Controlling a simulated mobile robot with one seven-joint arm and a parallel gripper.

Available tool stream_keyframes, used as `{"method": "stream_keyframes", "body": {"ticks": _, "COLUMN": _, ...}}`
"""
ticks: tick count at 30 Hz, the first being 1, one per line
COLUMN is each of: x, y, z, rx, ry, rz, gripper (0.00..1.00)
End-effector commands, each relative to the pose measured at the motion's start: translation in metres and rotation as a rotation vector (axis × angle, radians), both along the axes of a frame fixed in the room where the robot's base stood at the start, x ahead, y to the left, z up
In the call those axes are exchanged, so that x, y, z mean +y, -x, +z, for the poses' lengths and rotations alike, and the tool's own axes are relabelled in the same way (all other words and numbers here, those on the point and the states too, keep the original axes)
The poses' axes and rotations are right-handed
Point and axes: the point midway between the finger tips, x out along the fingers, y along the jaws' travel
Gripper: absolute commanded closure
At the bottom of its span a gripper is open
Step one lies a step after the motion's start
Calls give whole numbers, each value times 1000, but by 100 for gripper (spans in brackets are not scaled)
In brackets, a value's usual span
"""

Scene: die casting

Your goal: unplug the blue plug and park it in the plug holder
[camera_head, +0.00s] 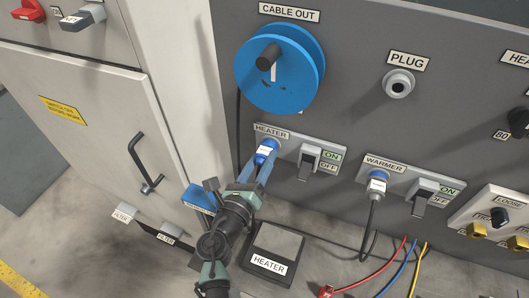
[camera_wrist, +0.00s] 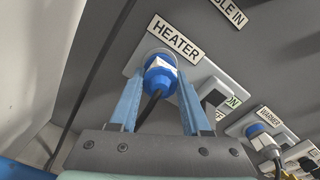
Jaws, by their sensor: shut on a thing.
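The blue plug (camera_head: 264,154) with a white band sits at the heater socket (camera_head: 284,145) on the grey panel, and it also shows in the wrist view (camera_wrist: 159,79). Its dark cable hangs down between my fingers. My gripper (camera_head: 262,163) is shut on the plug, with one blue finger on each side of it. Whether the plug is fully seated cannot be told. A round grey holder (camera_head: 398,84) with a dark hole is on the panel under the PLUG label, up and to the right of my gripper, and is empty.
A second blue and white plug (camera_head: 377,183) is in the warmer socket to the right. Rocker switches (camera_head: 309,163) stand beside both sockets. A blue cable reel (camera_head: 278,67) sticks out above. A heater pedal box (camera_head: 274,249) and loose red, blue and yellow cables lie below.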

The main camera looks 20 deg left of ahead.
Motion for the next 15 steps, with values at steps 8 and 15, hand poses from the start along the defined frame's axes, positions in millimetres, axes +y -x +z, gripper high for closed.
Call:
{"method": "stream_keyframes", "body": {"ticks": 8, "x": 0, "y": 2, "z": 0, "rx": 0, "ry": 0, "rz": 0, "gripper": 100}}
{"method": "stream_keyframes", "body": {"ticks": 15, "x": 0, "y": 5, "z": 0, "rx": 0, "ry": 1, "rz": 0, "gripper": 100}}
